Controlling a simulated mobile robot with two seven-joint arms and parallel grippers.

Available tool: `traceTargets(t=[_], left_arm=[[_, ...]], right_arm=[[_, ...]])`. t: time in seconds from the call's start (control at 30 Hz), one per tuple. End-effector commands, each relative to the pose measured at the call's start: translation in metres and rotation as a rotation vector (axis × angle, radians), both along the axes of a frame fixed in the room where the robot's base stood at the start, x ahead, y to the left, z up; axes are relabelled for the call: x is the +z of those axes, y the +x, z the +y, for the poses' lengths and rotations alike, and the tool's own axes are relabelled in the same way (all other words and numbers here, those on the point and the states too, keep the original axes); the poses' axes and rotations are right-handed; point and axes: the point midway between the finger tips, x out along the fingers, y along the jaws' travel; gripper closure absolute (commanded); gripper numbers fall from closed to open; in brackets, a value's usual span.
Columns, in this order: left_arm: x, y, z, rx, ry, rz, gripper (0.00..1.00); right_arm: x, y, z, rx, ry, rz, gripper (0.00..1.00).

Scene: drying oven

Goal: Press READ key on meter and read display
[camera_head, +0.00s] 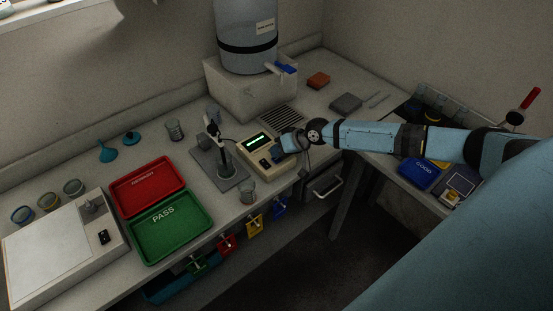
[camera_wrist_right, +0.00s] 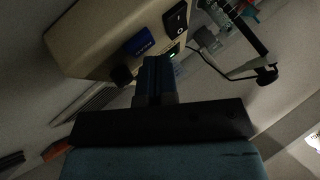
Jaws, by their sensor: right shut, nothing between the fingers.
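The meter (camera_head: 248,154) is a beige box near the bench's front edge, with a lit green display (camera_head: 257,141) whose text is too small to read. My right gripper (camera_head: 279,157) reaches in from the right over the meter's right side. In the wrist view, its fingers (camera_wrist_right: 154,72) are together and empty. A blue key (camera_wrist_right: 138,43) with small lettering on the meter (camera_wrist_right: 92,38) shows just beyond the fingertips; I cannot tell whether they touch it. A black rocker switch (camera_wrist_right: 177,18) is beside the key. My left gripper is out of view.
A probe stand (camera_head: 222,164) is left of the meter, and a glass beaker (camera_head: 248,191) is in front. A large water container (camera_head: 245,38) stands on a block (camera_head: 245,94) behind. Red (camera_head: 150,184) and green (camera_head: 172,226) trays are further left.

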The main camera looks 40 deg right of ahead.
Motion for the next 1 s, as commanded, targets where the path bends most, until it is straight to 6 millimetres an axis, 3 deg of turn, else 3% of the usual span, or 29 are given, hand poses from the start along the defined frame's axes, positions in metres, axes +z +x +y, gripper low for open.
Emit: traceTargets(t=[1.0], left_arm=[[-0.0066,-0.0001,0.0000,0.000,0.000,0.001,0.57]], right_arm=[[-0.0088,-0.0001,-0.0003,-0.001,-0.001,0.000,1.00]])
